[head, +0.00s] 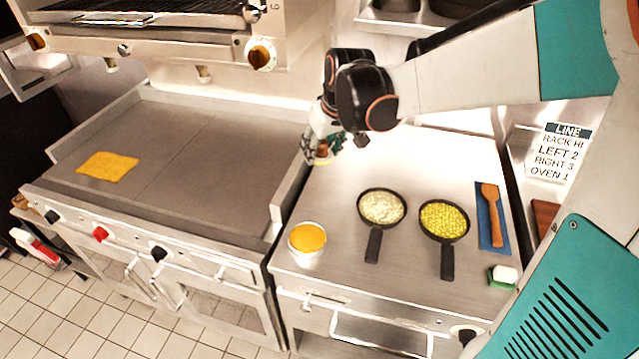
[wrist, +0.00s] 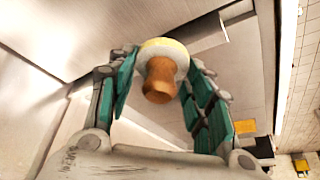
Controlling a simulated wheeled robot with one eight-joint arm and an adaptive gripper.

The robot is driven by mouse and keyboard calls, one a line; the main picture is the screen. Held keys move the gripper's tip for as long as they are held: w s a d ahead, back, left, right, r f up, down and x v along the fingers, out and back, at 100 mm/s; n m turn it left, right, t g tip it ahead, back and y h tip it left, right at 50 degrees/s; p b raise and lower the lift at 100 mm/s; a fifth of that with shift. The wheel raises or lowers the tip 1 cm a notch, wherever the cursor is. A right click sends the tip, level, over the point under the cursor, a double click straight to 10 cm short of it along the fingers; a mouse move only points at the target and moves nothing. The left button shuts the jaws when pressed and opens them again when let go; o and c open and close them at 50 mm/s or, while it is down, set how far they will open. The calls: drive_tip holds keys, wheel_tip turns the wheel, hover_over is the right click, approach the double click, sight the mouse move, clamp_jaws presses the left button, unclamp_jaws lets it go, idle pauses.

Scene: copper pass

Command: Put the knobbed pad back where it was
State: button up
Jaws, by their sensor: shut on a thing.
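The knobbed pad (wrist: 165,51) has a brown wooden knob and a pale round pad with a yellowish edge. In the wrist view it sits between the teal fingers of my gripper (wrist: 158,90), which is shut on it. In the head view my gripper (head: 323,152) is at the back left of the steel counter (head: 330,190), close to the griddle's raised right side. Only a little of the brown knob shows there, and the fingers hide most of the pad. I cannot tell whether the pad touches the surface below.
A yellow cloth (head: 108,166) lies on the griddle (head: 180,150). The counter holds a cup of orange contents (head: 307,240), two filled pans (head: 381,207) (head: 444,220), a wooden spatula (head: 491,212) on a blue mat (head: 483,230), and a green-and-white sponge (head: 503,275).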

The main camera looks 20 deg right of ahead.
sight(319, 205)
wheel_tip(319, 205, down, 18)
drive_tip(key=b, duration=0.5)
drive_tip(key=shift+w+f+b, duration=0.1)
drive_tip(key=shift+b, duration=0.2)
drive_tip(key=shift+f, duration=0.1)
drive_tip(key=o, duration=1)
drive_tip(key=p+v, duration=0.4)
drive_tip(key=v, duration=0.8)
drive_tip(key=s+r+m+t, duration=0.1)
drive_tip(key=s+r, duration=0.3)
drive_tip(key=s, duration=0.5)
drive_tip(key=s+r+m+t, duration=0.1)
drive_tip(key=s+r, duration=0.4)
drive_tip(key=s, duration=0.4)
drive_tip(key=shift+s+a+r+t+h, duration=0.3)
drive_tip(key=shift+s+a+h, duration=0.05)
drive_tip(key=shift+h, duration=0.05)
